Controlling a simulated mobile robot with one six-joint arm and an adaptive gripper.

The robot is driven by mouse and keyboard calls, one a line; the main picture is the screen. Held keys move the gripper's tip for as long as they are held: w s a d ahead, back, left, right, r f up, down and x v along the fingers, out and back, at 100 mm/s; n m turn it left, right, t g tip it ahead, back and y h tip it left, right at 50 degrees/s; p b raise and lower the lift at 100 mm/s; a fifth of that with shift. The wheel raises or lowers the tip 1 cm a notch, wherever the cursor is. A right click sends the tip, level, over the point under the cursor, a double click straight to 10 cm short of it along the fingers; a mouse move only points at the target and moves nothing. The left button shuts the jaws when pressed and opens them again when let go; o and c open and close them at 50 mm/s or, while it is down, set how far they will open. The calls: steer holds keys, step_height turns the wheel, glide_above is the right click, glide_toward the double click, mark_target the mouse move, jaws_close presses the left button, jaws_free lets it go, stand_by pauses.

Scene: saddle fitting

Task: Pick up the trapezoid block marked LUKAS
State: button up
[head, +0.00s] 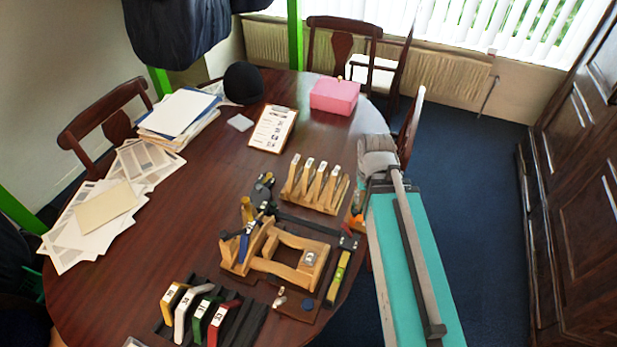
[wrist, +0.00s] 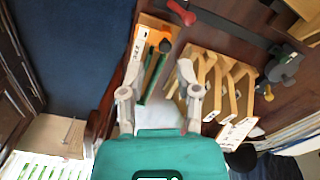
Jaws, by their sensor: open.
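My gripper (wrist: 160,66) is open in the wrist view, its two grey fingers apart with nothing held between them. In the head view my gripper (head: 376,155) is at the table's right edge, right of a wooden rack (head: 298,203) holding several slanted wooden pieces with white labels. The rack's pieces (wrist: 222,85) show right of the fingers in the wrist view. An orange-tan piece with a white label (wrist: 140,42) lies beyond the left fingertip, beside a dark green bar. The lettering is too small to read, so I cannot tell which block is marked LUKAS.
A wooden saddle-like frame (head: 275,255) with clamps stands mid-table. Several coloured labelled pieces (head: 200,312) stand in a dark rack at the front. A pink box (head: 334,96), a clipboard (head: 272,129) and papers (head: 100,215) lie farther off. Chairs surround the table.

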steer(key=w+a+r+m+p, duration=0.2)
steer(key=w+a, duration=0.5)
steer(key=w, duration=0.5)
steer(key=r+m, duration=0.1)
steer(key=m, duration=0.1)
glide_above(308, 163)
steer(key=shift+s+p, duration=0.1)
steer(key=shift+p, duration=0.35)
steer(key=shift+f, duration=0.1)
step_height(308, 163, down, 8)
steer(key=b, duration=0.8)
steer(key=shift+f+b, duration=0.25)
steer(key=shift+b, duration=0.05)
steer(key=shift+s+d+f+b, duration=0.1)
steer(key=shift+d+f+b, duration=0.05)
steer(key=shift+f+b, duration=2.45)
